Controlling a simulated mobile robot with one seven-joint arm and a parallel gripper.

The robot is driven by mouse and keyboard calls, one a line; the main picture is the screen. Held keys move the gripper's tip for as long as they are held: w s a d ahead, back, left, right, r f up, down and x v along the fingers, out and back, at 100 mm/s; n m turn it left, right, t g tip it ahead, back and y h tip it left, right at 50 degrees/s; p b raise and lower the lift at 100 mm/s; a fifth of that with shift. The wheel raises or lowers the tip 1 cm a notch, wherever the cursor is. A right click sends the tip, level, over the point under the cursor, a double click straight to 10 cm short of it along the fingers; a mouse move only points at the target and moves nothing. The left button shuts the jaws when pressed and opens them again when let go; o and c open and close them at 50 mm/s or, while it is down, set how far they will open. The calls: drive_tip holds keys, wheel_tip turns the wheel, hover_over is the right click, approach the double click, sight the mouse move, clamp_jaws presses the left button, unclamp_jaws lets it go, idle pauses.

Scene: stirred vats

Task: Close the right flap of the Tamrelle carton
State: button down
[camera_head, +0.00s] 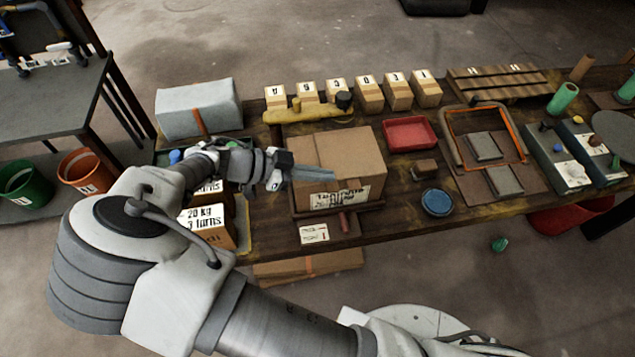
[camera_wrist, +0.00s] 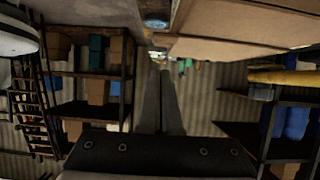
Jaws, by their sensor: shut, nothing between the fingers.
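The Tamrelle carton (camera_head: 366,160) is a brown cardboard box with a printed label on its front, standing on the wooden bench in the head view. Its top looks mostly covered by cardboard panels; I cannot tell how far each flap is raised. My gripper (camera_head: 331,174) reaches in from the left, its fingers lying across the left front of the carton's top. In the wrist view my gripper (camera_wrist: 162,72) is shut and empty, with its fingers together. The carton (camera_wrist: 240,20) fills the upper right there, with a cardboard panel edge beside the fingertips. Contact is unclear.
A red tray (camera_head: 410,134) and a blue round dish (camera_head: 437,202) stand right of the carton. A grey box (camera_head: 198,108) stands at the left. A card (camera_head: 314,233) lies in front.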

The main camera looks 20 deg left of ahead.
drive_tip(key=s+a+f+b, duration=0.2)
drive_tip(key=s+a, duration=0.3)
drive_tip(key=a, duration=0.3)
drive_tip(key=shift+f, duration=0.55)
drive_tip(key=shift+d+r, duration=0.1)
drive_tip(key=w+d+r+g+y, duration=0.1)
drive_tip(key=w+d+r+g, duration=0.1)
drive_tip(key=d, duration=0.1)
drive_tip(key=w+d+r+n+g, duration=0.1)
drive_tip(key=w+d+r+g, duration=0.1)
drive_tip(key=d, duration=0.1)
drive_tip(key=w+d+r+g+y, duration=0.1)
drive_tip(key=w+d+r+g, duration=0.1)
drive_tip(key=d, duration=0.1)
drive_tip(key=shift+w+r+y, duration=0.1)
drive_tip(key=shift+r+y, duration=0.2)
drive_tip(key=shift+r, duration=0.1)
drive_tip(key=w+d+r+n+g+y, duration=0.25)
drive_tip(key=d+r+y, duration=0.25)
drive_tip(key=d+r, duration=0.6)
drive_tip(key=s+d+r+n+t+y, duration=0.1)
drive_tip(key=s+d+r+n+t, duration=0.2)
drive_tip(key=s+d, duration=0.3)
drive_tip(key=s+d+r+n+t+y, duration=0.2)
drive_tip(key=s+d+r+n+t, duration=0.2)
drive_tip(key=d, duration=0.8)
drive_tip(key=shift+s+d+r+n, duration=0.2)
drive_tip(key=shift+s+r+n, duration=0.25)
drive_tip(key=shift+s+r, duration=0.6)
drive_tip(key=shift+w, duration=0.1)
